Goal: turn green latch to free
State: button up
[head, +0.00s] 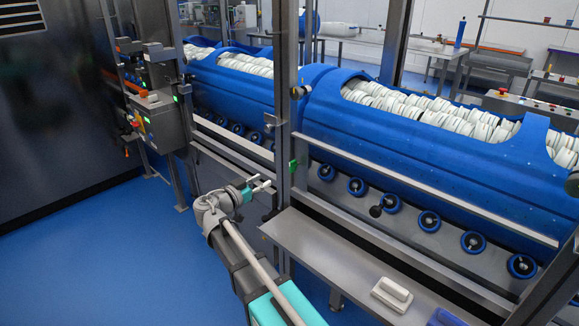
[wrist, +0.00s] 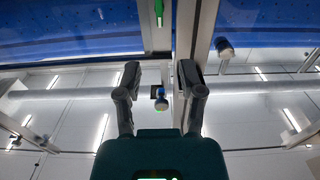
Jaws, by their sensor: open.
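A small green piece (head: 293,166), which looks like the green latch, sits on the upright metal post beside the blue tubs. A narrow green piece also shows at the top of the wrist view (wrist: 159,12), pointing up and down the picture; I cannot tell which way it is turned. My gripper (head: 264,186) is open and empty, to the left of and lower than the green piece in the head view. In the wrist view my gripper (wrist: 160,74) has its fingers spread, with the green piece beyond the tips and apart from them.
Blue tubs (head: 430,165) full of white pieces lie behind the posts and a long rail. A grey shelf (head: 320,245) carries a white block (head: 392,293) at front right. Open blue floor (head: 100,250) lies left.

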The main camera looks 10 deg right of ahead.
aim_at(290, 165)
jog(key=x, duration=1.2)
jog(key=shift+w+d, duration=0.2)
jog(key=shift+d, duration=0.05)
grip_shut()
